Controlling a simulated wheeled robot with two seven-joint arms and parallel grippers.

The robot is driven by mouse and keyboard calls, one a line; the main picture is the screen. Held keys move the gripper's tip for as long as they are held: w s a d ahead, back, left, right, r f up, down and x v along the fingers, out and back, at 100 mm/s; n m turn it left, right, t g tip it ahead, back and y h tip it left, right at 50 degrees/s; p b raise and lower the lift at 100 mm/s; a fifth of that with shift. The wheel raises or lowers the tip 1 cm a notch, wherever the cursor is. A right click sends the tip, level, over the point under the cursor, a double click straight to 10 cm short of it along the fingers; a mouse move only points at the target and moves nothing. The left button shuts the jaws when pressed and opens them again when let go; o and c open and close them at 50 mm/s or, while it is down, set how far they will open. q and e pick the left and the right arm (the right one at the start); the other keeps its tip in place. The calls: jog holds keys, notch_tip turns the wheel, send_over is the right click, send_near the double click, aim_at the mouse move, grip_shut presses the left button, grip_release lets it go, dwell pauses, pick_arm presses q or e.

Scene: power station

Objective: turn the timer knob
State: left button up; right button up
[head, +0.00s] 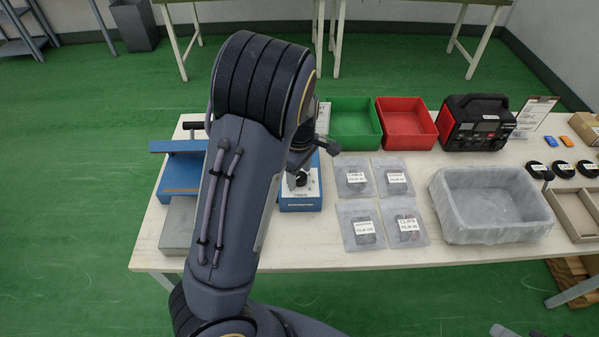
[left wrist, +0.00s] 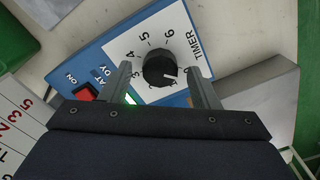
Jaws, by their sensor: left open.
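The timer is a blue box (head: 301,203) with a white numbered face; it stands on the table beside my left arm. Its round black knob (left wrist: 159,68) has a white mark that points toward the low end of the scale. My left gripper (left wrist: 160,75) is open, with one finger on each side of the knob. I cannot tell whether the fingers touch it. In the head view my forearm hides part of the gripper, and the knob (head: 300,179) shows just below it. A small grey part at the bottom right edge may be my right gripper (head: 503,331).
A red switch (left wrist: 86,92) is on the box near the left finger. A blue-topped device (head: 180,174) stands left of the timer.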

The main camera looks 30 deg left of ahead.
pick_arm(q)
jog(key=shift+f, duration=0.2)
jog(key=c, duration=1)
